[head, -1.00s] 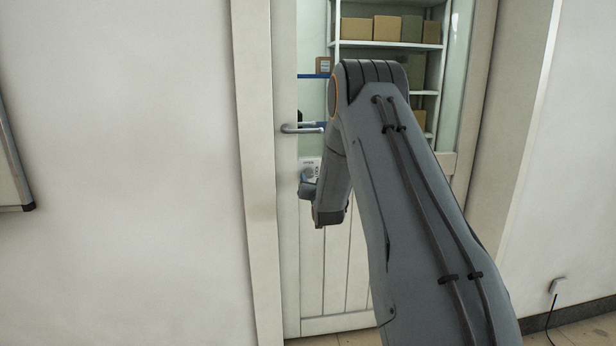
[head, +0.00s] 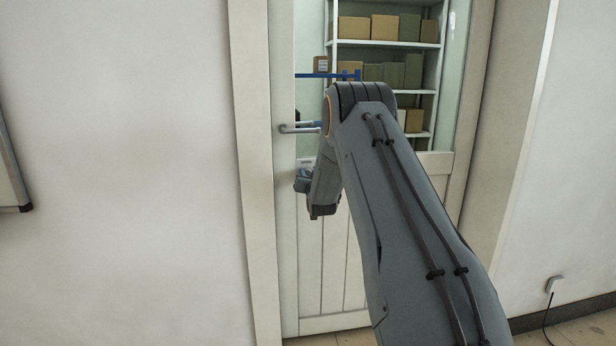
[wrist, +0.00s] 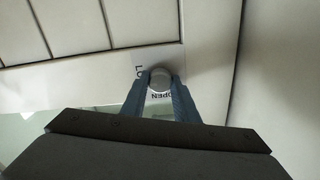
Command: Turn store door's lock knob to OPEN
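The store door (head: 312,262) is white with a glass upper part and stands shut. Its lock knob (wrist: 160,80) is a small round grey knob in the wrist view. A label plate lies around it, with "OPEN" (wrist: 168,97) below the knob and a partly covered word starting "LO" (wrist: 140,72) to its left. My gripper (wrist: 160,84) has its two blue fingers one on each side of the knob. I cannot tell whether they press on it. In the head view my gripper (head: 302,182) is at the door below the handle, and hides the knob.
A lever door handle (head: 300,128) sticks out just above my gripper. The door frame (head: 258,200) is close on the left. Shelves with boxes (head: 385,28) show behind the glass. A wall socket with a cable (head: 554,284) is at the lower right.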

